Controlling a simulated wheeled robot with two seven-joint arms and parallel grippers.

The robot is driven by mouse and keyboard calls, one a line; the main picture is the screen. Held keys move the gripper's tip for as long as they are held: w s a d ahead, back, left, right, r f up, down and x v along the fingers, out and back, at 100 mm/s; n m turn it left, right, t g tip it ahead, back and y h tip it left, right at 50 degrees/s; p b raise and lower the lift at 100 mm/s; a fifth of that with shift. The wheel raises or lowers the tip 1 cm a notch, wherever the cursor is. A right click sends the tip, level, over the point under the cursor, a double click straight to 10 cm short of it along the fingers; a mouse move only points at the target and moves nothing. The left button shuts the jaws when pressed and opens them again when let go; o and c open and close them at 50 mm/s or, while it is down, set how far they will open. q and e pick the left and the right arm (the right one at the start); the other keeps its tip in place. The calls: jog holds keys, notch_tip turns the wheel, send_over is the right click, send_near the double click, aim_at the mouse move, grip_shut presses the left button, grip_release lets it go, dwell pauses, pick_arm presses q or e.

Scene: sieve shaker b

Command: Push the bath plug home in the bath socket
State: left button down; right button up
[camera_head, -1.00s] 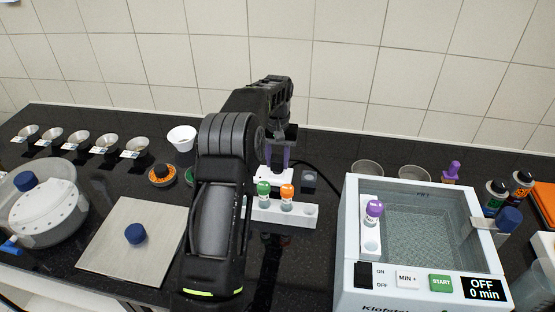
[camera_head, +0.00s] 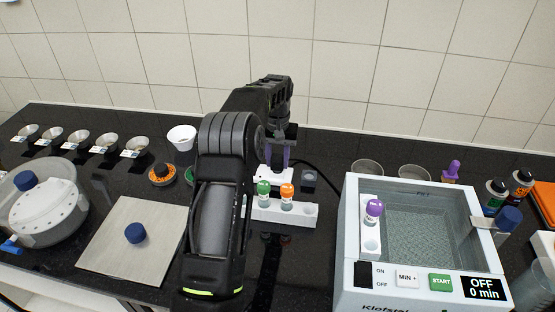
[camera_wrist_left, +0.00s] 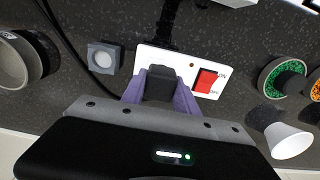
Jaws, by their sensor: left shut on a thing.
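The bath plug (camera_wrist_left: 160,84) is a black block in the left wrist view, held between the purple fingers of my left gripper (camera_wrist_left: 159,92). It is over the left part of the bath socket (camera_wrist_left: 145,53), a white plate with a red switch. I cannot tell whether a gap remains between plug and plate. In the head view my left gripper (camera_head: 277,158) points down at the socket (camera_head: 270,176), and its fingers hide the plug. My right gripper is not in view.
A dark block with a grey round top (camera_head: 309,180) stands beside the socket. A white rack (camera_head: 298,215) with green- and orange-capped tubes is in front. The water bath (camera_head: 352,240) stands right, and a black cable (camera_wrist_left: 62,38) runs near the socket.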

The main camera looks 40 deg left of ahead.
aim_at(278, 157)
pick_arm(q)
jog(key=shift+f, duration=0.35)
dwell(0.5)
jog(key=c, duration=0.9)
grip_release()
jog(key=shift+o, duration=0.2)
jog(key=shift+r+b, duration=0.5)
jog(key=shift+r, duration=0.15)
notch_tip(278, 157, up, 7)
jog(key=shift+f, duration=0.2)
jog(key=shift+f, duration=0.1)
